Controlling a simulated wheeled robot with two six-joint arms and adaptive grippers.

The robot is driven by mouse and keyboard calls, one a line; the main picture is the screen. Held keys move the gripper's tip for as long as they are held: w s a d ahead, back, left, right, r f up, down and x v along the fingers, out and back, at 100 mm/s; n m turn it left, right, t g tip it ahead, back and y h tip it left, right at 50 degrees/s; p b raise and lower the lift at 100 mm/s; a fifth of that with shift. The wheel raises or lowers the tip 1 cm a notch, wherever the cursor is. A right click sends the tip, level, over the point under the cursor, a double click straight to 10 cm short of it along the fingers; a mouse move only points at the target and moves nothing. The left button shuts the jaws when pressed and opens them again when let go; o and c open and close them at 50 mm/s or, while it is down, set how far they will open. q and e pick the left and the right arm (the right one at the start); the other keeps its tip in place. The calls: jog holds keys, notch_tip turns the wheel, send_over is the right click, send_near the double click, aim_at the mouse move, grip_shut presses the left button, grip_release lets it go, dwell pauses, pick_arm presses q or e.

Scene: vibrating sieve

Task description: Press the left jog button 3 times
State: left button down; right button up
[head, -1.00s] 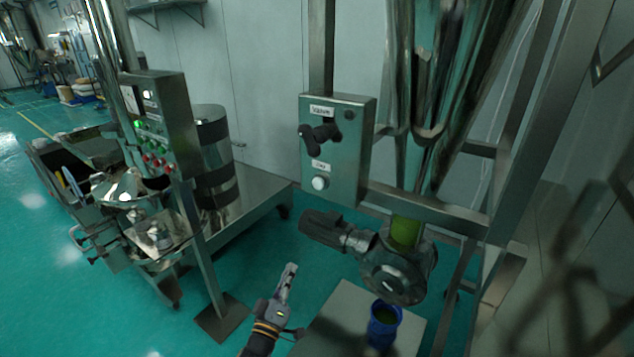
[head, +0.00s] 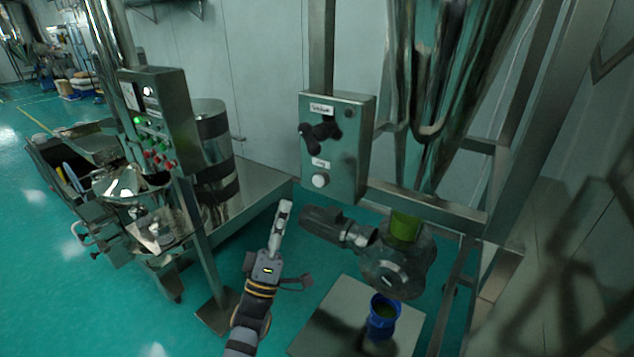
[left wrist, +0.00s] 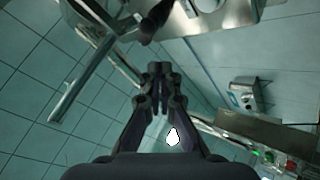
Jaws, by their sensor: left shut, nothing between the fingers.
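A grey control box (head: 348,150) hangs on the steel frame in the head view. It has a black knob (head: 320,135) under a label that seems to read "Vacuum". A round white button (head: 320,181) sits lower on its front, under a smaller blurred label that may read "Jog". My left gripper (head: 285,205) is shut and empty, pointing up, below and left of the white button and apart from it. The left wrist view shows its closed fingers (left wrist: 160,75) with nothing between them. My right gripper is not in view.
A blue container (head: 383,318) stands below on a grey plate (head: 335,318). Another panel (head: 160,120) with coloured buttons stands at the left. Open space surrounds my left gripper.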

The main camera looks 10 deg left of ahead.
aim_at(318, 181)
pick_arm(q)
jog(key=w+d+b, duration=0.2)
jog(key=w+d, duration=0.1)
jog(key=w, duration=0.5)
jog(key=shift+w+b, duration=0.15)
jog(key=shift+b, duration=0.15)
jog(key=shift+w, duration=0.1)
dwell(1.1)
jog(key=shift+w+d, duration=0.15)
jog(key=shift+w, duration=0.15)
jog(key=shift+w+d, duration=0.15)
jog(key=shift+w, duration=0.3)
dwell(0.7)
jog(key=shift+s, duration=0.1)
jog(key=shift+s+a+p, duration=0.3)
jog(key=shift+s+p, duration=0.35)
jog(key=shift+s, duration=0.15)
